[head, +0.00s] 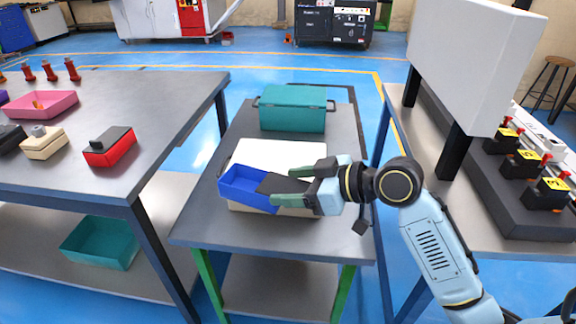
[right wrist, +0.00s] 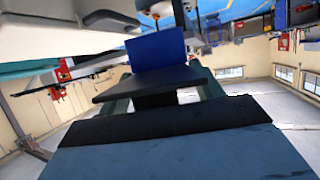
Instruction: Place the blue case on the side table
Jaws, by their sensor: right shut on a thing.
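The blue case (head: 248,188) is an open-topped box over the front left part of the side table (head: 200,226), overlapping a cream-white block. It also shows in the right wrist view (right wrist: 158,48), past a dark flat piece (right wrist: 150,82). My right gripper (head: 285,186) comes in from the right and is shut at the case's right end, where the dark piece lies between its greenish fingers. I cannot tell whether the case touches the block or hangs just above it. My left gripper is not in view.
A teal toolbox (head: 292,108) stands at the back of the side table; the cream-white block (head: 270,153) lies in the middle. The left table (head: 110,170) holds a red case (head: 108,148) and a pink tray (head: 45,104). A white panel (head: 470,65) rises on the right bench.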

